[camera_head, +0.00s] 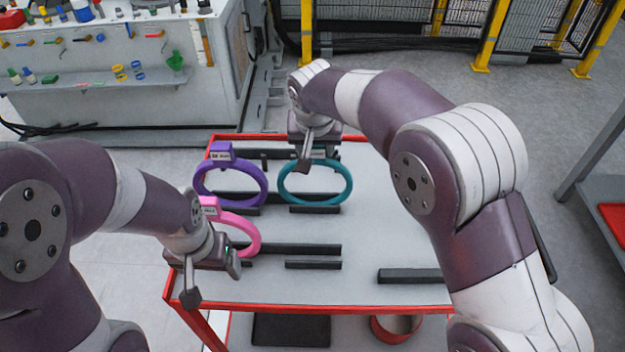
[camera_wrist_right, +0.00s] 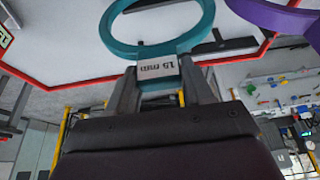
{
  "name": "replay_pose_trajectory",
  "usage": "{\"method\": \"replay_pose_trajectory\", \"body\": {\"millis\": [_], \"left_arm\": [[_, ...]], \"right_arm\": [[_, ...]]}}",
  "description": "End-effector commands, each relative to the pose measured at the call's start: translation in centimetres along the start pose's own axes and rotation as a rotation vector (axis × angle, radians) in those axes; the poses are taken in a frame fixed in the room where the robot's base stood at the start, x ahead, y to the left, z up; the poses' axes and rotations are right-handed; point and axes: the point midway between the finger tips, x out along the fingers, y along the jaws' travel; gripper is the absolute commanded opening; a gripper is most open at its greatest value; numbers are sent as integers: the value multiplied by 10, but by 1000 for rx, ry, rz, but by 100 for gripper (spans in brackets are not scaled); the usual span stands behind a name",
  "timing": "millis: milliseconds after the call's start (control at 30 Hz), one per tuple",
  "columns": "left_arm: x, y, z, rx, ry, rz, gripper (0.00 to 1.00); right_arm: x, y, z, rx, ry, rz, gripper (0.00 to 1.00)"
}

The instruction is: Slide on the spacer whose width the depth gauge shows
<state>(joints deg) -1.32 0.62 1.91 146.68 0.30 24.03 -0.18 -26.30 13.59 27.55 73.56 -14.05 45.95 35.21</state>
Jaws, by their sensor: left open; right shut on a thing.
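My right gripper (camera_head: 312,152) is shut on the label tab of a teal ring spacer (camera_head: 281,188). A pink spacer (camera_head: 252,238) stands nearer, partly hidden by my left arm. My left gripper (camera_head: 212,278) is open and empty, in front of the pink spacer. I see no depth gauge or axle.
The red-edged cart top (camera_head: 360,290) carries dark rails (camera_head: 312,265), with a free dark bar (camera_head: 410,276) at the right. A red ring (camera_head: 396,328) lies on the lower shelf. A white tool bench (camera_head: 120,105) stands back left; a grey table (camera_head: 600,190) is at the right.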

Motion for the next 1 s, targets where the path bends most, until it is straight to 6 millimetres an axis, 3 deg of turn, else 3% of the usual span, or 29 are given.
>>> {"method": "replay_pose_trajectory", "body": {"millis": [800, 1000], "left_arm": [[-67, 0, -8, 0, 0, 0, 81], [-67, 0, -8, 0, 0, 0, 81]], "right_arm": [[-76, 0, -32, 1, 2, -1, 17], [-76, 0, -32, 0, 2, -1, 17]]}}
